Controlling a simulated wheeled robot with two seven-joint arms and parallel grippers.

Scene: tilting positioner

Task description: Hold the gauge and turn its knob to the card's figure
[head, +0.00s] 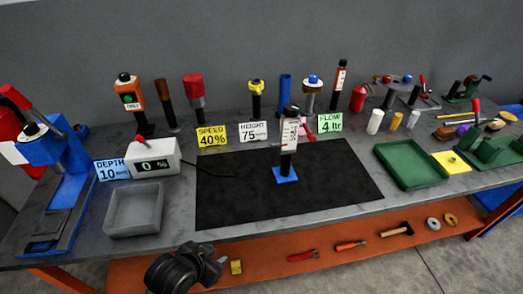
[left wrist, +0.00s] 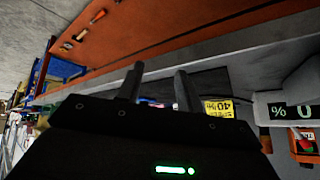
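The gauge (head: 168,168) is a white box with a dark display reading "0 %" and a red knob (head: 141,142) on top. It stands at the left of the bench, and a dark cable runs from it onto the black mat. My left gripper (head: 217,264) is at the bench's front edge, apart from the gauge. Its fingers are spread and empty. My right gripper is not in view.
A grey tray (head: 133,228) sits in front of the gauge, and a blue press (head: 52,150) stands left of it. Cards read "DEPTH 10 mm", "HEIGHT 75 mm" and "FLOW 4 ltr". A device on a blue base (head: 285,175) stands on the otherwise clear black mat (head: 235,205).

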